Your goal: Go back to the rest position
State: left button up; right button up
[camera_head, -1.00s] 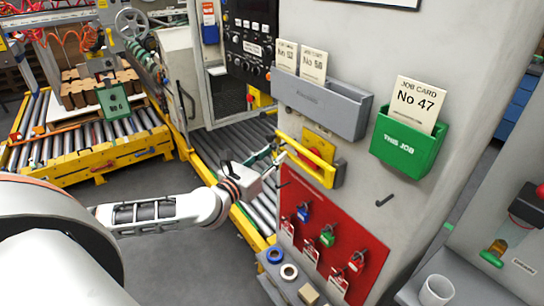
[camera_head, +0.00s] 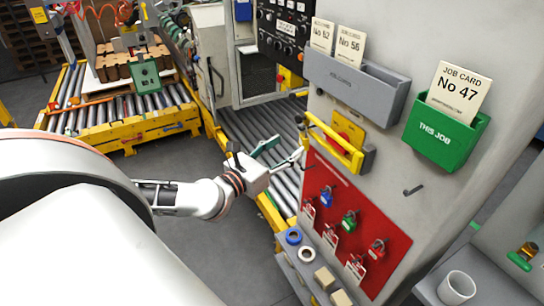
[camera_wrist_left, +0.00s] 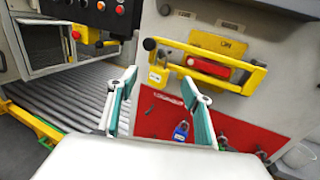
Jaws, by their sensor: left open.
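My left gripper (camera_head: 282,153) is open and empty in the head view. It is in the air in front of the grey cabinet, left of the yellow-handled switch (camera_head: 338,141). In the left wrist view its two green-padded fingers (camera_wrist_left: 160,98) stand apart with nothing between them. The yellow handle (camera_wrist_left: 208,64) lies beyond them, up and to the right, with a red bar behind it. The red lock board (camera_head: 348,217) is below the switch. My right gripper is not in view.
A green holder (camera_head: 444,134) holds job card No 47 (camera_head: 459,92). A grey card box (camera_head: 356,86) holds cards No 52 and No 56. Tape rolls and blocks lie on a ledge (camera_head: 318,275) below the board. A roller conveyor (camera_head: 262,135) runs behind my gripper.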

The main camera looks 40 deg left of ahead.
pick_arm(q)
jog(key=shift+s+a, duration=0.15)
jog(key=shift+s, duration=2.45)
jog(key=s+d+f+m+h, duration=0.35)
jog(key=d+m, duration=0.35)
jog(key=m, duration=0.4)
jog(key=s+d+f+m+h, duration=0.25)
jog(key=d+f+m, duration=0.35)
jog(key=m, duration=0.5)
jog(key=s+d+f+m+g+y, duration=0.2)
jog(key=s+f+m+g, duration=0.1)
jog(key=f+m, duration=0.6)
jog(key=s+d+f+m+g+y, duration=0.2)
jog(key=s+f+m+g, duration=0.2)
jog(key=f+m, duration=0.4)
notch_tip(320, 180, down, 6)
jog(key=shift+s+d+r+m, duration=0.25)
jog(key=shift+s+d+m, duration=0.05)
jog(key=shift+s+m, duration=0.15)
